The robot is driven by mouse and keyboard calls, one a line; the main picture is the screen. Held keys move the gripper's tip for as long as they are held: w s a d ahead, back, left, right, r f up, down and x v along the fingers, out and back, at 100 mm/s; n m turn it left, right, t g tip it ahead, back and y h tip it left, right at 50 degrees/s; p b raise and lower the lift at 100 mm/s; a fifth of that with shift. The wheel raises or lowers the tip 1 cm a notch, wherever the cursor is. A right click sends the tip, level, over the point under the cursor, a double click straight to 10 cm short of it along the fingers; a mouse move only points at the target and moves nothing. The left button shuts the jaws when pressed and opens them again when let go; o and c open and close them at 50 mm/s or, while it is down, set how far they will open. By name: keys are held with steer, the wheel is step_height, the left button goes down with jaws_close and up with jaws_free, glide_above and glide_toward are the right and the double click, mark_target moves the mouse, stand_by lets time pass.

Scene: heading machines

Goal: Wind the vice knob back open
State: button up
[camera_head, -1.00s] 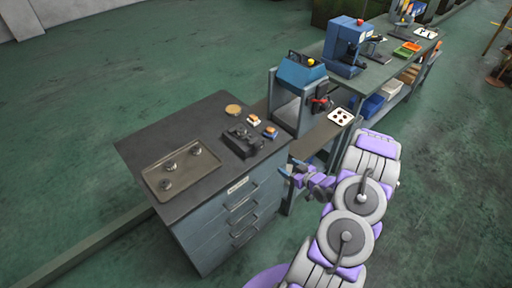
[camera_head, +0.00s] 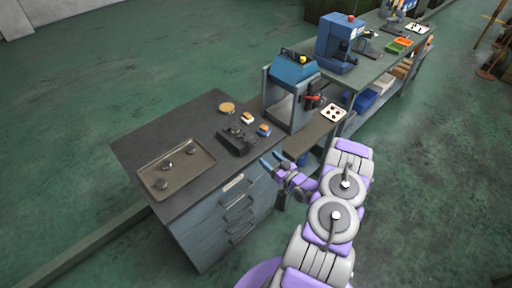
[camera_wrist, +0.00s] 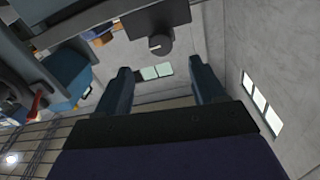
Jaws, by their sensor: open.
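The vice (camera_head: 237,138) is a dark block on the black top of the blue-grey drawer cabinet (camera_head: 205,195), near its right edge. In the wrist view, which looks upside down, the dark vice (camera_wrist: 146,24) hangs at the top centre, with its round dark knob (camera_wrist: 159,45) facing me. My gripper (camera_head: 271,158) is open and empty, just off the cabinet's right side and apart from the vice. In the wrist view its two fingers (camera_wrist: 162,72) stand wide apart, with the knob beyond and between them.
A tray with several round parts (camera_head: 177,168) lies on the cabinet's left. A tan disc (camera_head: 227,107) and small orange-topped blocks (camera_head: 264,130) are near the vice. A blue machine with a red handle (camera_head: 293,85) stands behind.

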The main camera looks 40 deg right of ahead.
mark_target(254, 146)
steer(key=w, duration=0.9)
steer(key=shift+w+a, duration=0.1)
steer(key=shift+w, duration=0.25)
steer(key=shift+c, duration=0.5)
steer(key=c, duration=0.9)
steer(key=shift+c, duration=0.2)
